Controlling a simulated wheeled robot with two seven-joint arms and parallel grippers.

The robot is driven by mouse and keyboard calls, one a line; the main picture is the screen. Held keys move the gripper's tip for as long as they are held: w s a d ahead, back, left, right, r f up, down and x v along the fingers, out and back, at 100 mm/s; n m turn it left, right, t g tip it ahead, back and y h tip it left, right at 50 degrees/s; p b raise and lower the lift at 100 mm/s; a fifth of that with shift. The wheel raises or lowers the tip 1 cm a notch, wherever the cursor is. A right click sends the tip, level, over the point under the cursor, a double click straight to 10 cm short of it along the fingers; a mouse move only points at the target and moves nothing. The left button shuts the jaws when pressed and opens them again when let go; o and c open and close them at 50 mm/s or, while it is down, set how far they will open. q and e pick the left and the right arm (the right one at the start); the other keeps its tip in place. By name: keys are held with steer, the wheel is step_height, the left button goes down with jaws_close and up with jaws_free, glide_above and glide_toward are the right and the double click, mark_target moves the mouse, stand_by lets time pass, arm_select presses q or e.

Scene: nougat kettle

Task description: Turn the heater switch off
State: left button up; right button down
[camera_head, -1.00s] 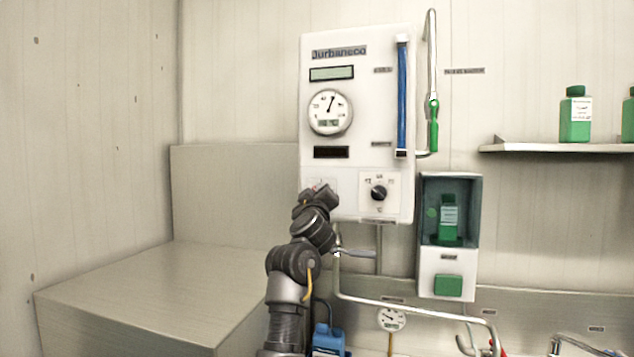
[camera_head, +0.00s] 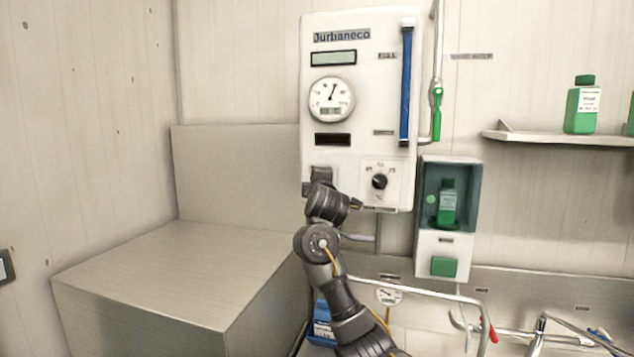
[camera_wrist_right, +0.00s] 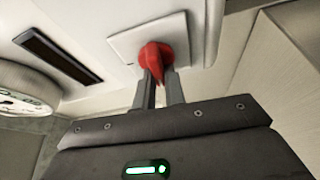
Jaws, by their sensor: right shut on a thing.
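The heater switch is a red knob (camera_wrist_right: 157,60) on a square pale plate (camera_wrist_right: 125,42) at the top of the right wrist view. My right gripper (camera_wrist_right: 160,76) reaches up to it, with its two fingers closed around the red knob's lower part. In the head view my right gripper (camera_head: 321,178) is at the lower left of the white control panel (camera_head: 370,90) and covers the switch. The knob's exact angle is hard to tell there. My left gripper is in neither current view.
A black dial (camera_head: 379,181) sits just right of my gripper on the panel. A round gauge (camera_head: 331,99) is above. A green-bottle dispenser (camera_head: 447,215) hangs to the right. A large box-like surface (camera_head: 180,270) is on the left.

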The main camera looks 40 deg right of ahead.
steer(key=shift+f+n, duration=0.15)
steer(key=shift+n, duration=0.35)
steer(key=c, duration=1.5)
jaws_free()
steer(key=shift+o, duration=0.2)
steer(key=b+v, duration=0.7)
steer(key=v, duration=0.3)
steer(key=shift+s+r, duration=0.2)
steer(key=shift+s, duration=0.1)
